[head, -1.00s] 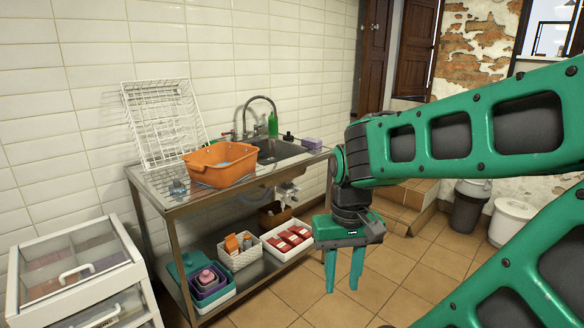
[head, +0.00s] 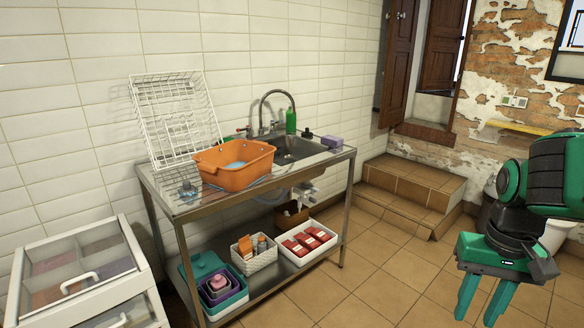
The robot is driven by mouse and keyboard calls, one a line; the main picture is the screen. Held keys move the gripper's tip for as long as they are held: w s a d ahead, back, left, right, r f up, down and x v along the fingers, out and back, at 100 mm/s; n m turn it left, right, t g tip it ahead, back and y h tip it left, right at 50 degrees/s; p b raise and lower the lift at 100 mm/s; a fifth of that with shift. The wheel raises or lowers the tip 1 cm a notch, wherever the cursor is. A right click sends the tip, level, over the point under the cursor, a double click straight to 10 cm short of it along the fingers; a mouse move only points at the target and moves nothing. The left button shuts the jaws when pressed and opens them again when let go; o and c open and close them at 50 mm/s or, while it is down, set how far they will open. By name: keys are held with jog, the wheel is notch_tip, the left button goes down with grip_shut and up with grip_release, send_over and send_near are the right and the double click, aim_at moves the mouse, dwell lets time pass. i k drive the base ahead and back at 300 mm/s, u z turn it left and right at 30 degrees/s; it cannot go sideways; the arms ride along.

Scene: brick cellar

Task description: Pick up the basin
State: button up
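An orange basin (head: 232,170) stands upright on the steel sink table (head: 186,208), left of the sink bowl. Something pale blue lies inside it. My gripper (head: 482,304) hangs at the lower right, over the floor, fingers pointing down. Its two fingers are apart with nothing between them. It is well to the right of the basin and far from touching it.
A white wire rack (head: 178,118) leans on the wall behind the basin. A faucet (head: 277,108), green bottle (head: 291,121) and purple sponge (head: 331,141) are by the sink. Boxes fill the lower shelf. White drawers (head: 85,275) stand at left. Floor (head: 375,280) is free in front.

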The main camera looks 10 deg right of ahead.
aim_at(232, 166)
jog(key=z, duration=0.05)
jog(key=i, duration=1)
jog(key=u, duration=0.05)
